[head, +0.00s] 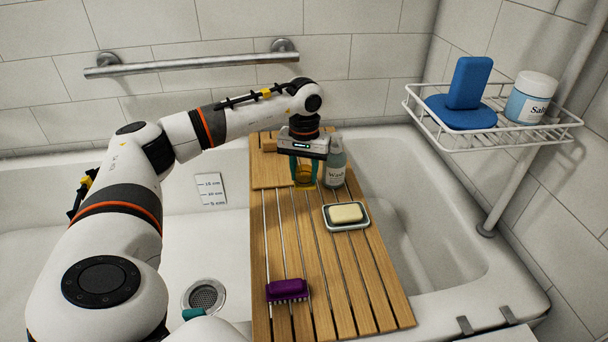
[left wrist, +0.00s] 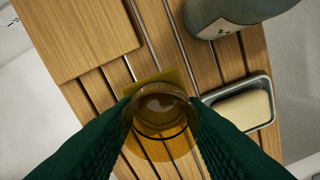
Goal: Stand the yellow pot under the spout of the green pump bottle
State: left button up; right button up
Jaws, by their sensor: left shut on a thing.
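The yellow pot (head: 304,173), see-through amber, is held between the teal fingers of my left gripper (head: 305,167). The left wrist view shows the pot (left wrist: 160,118) from above, with a finger on either side. Whether its base touches the board cannot be told. The green pump bottle (head: 336,166) stands upright just right of the pot; its lower body shows at the top of the left wrist view (left wrist: 224,14). The gripper partly hides the bottle's top, and its spout cannot be made out.
A slatted wooden board (head: 325,270) spans the tub. A soap dish (head: 347,224) with pale soap sits in front of the bottle, and a purple brush (head: 288,290) lies nearer. A solid wood panel (left wrist: 75,38) is left of the pot. A wire shelf (head: 490,141) hangs right.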

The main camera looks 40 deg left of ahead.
aim_at(304, 187)
jog(key=shift+r, duration=0.1)
jog(key=shift+s, duration=0.1)
pick_arm(q)
jog(key=shift+r+p, duration=0.1)
jog(key=shift+p, duration=0.2)
jog(key=shift+f+b, duration=0.4)
jog(key=shift+f, duration=0.4)
jog(key=shift+f+b, duration=0.5)
jog(key=shift+f, duration=0.35)
jog(key=shift+f+b, duration=0.3)
jog(key=shift+f, duration=0.7)
pick_arm(e)
jog(key=w+a+r+t+y, duration=0.2)
jog(key=w+r+t, duration=0.3)
jog(key=r+t, duration=0.1)
jog(key=shift+w+a+r, duration=0.25)
jog(key=shift+a+r, duration=0.05)
jog(key=shift+r, duration=0.2)
pick_arm(q)
jog(key=shift+f+b, duration=0.35)
jog(key=shift+f, duration=0.1)
pick_arm(e)
jog(key=shift+w+a+r+t, duration=0.15)
jog(key=shift+r+t, duration=0.45)
jog(key=shift+r, duration=0.05)
